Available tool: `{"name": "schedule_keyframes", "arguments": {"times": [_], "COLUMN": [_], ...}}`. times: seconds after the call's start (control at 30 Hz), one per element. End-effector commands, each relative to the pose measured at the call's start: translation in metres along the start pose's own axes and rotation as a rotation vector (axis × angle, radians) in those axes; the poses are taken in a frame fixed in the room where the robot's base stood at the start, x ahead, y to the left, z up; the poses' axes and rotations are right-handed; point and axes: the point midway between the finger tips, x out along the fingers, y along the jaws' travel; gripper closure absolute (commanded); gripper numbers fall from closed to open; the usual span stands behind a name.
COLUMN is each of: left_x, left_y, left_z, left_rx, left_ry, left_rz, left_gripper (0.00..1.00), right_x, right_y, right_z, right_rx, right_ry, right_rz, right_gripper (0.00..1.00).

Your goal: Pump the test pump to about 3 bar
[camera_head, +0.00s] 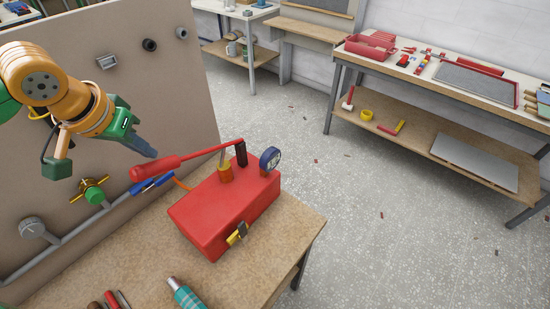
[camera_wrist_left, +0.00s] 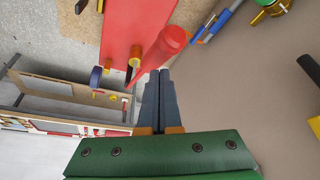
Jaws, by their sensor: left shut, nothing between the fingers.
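The red test pump (camera_head: 224,213) stands on a wooden table, with a round dark-rimmed gauge (camera_head: 270,159) on its top. Its lever ends in a red handle (camera_head: 155,168) that sticks out to the left over the table. My left gripper (camera_head: 152,153) is shut and empty, its fingertips just above and beside the handle. In the left wrist view the shut fingers (camera_wrist_left: 160,80) point at the red pump (camera_wrist_left: 122,30), with the handle's round end (camera_wrist_left: 174,38) just beyond the tips. I cannot tell whether they touch. The gauge reading is too small to read. My right gripper is not in view.
A beige panel (camera_head: 110,60) with pipes, a green valve (camera_head: 95,193) and a grey dial stands on the left. Blue pliers-like handles (camera_head: 152,184) lie behind the pump. A teal-banded tool (camera_head: 185,294) lies at the table's front. Workbenches stand far back; the floor between is mostly clear.

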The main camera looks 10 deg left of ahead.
Motion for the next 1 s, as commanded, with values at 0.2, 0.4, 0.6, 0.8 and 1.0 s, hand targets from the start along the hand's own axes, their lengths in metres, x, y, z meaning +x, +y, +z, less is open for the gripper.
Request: {"name": "schedule_keyframes", "arguments": {"times": [0.2, 0.4, 0.6, 0.8, 1.0], "left_x": [-0.002, -0.001, 0.026, 0.054, 0.082], "left_y": [0.000, 0.000, 0.001, 0.001, 0.001], "left_z": [-0.001, 0.000, 0.011, 0.023, 0.035], "left_rx": [0.001, 0.000, 0.000, 0.001, 0.001], "left_ry": [0.001, 0.001, 0.000, 0.000, -0.001], "left_rz": [0.001, 0.001, 0.003, 0.002, 0.002], "left_gripper": [1.00, 1.00, 1.00, 1.00, 1.00], "right_x": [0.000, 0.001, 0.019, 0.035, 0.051], "right_y": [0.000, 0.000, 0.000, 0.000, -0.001], "right_z": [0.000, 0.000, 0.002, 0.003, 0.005], "right_rx": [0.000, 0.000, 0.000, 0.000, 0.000], "right_ry": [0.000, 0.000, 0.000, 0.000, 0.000], "right_rz": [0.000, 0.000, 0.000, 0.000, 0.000], "right_gripper": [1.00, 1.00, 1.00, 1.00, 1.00]}}
